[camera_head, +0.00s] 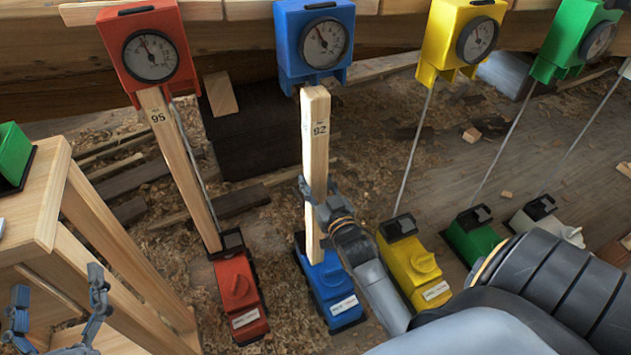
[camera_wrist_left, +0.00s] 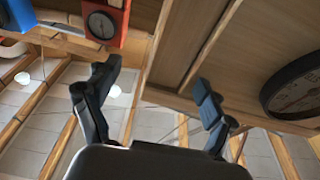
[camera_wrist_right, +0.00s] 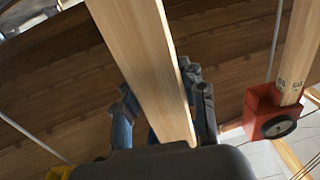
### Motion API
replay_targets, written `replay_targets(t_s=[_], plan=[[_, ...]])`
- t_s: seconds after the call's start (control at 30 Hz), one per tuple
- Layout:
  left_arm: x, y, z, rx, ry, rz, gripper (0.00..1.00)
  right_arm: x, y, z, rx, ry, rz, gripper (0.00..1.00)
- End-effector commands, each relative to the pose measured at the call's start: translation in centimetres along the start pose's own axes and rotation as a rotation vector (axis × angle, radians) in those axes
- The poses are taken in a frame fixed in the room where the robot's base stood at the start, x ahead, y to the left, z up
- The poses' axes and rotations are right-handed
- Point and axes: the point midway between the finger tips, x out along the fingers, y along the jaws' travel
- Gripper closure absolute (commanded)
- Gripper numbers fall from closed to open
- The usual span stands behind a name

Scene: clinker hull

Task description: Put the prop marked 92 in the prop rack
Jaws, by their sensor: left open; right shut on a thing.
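The prop marked 92 (camera_head: 320,155) is a pale wooden bar, nearly upright, between a blue gauge box (camera_head: 293,40) and a blue base (camera_head: 335,290). Its top end shows just under the box; I cannot tell whether it touches. Its foot is at the blue base. My right gripper (camera_head: 316,196) is shut on the bar at mid-height; the bar also runs between its fingers in the right wrist view (camera_wrist_right: 140,60). My left gripper (camera_head: 58,305) is open and empty at the lower left, and its spread fingers show in the left wrist view (camera_wrist_left: 155,105). I cannot make out the prop rack for certain.
A prop marked 95 (camera_head: 180,165) leans between a red gauge box (camera_head: 165,25) and red base (camera_head: 238,290). Yellow (camera_head: 440,35) and green (camera_head: 560,45) boxes with thin rods stand right. A wooden stand (camera_head: 50,185) is at left. Shavings and offcuts litter the floor.

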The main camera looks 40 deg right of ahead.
Motion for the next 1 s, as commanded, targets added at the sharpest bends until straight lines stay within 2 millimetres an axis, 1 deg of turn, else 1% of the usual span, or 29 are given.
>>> replay_targets(t_s=[0.03,0.57,1.0], plan=[[0.0,-0.1,0.2,0.000,-0.016,-0.001,0.17,0.1,0.0,-0.4,0.000,0.007,0.000,1.00],[-0.6,-0.5,3.1,0.004,-0.182,-0.011,0.17,0.1,0.0,-1.0,0.000,0.007,0.000,1.00],[-1.5,-0.8,5.5,0.006,-0.319,-0.019,0.17,0.1,0.0,-1.5,0.000,0.007,0.000,1.00]])
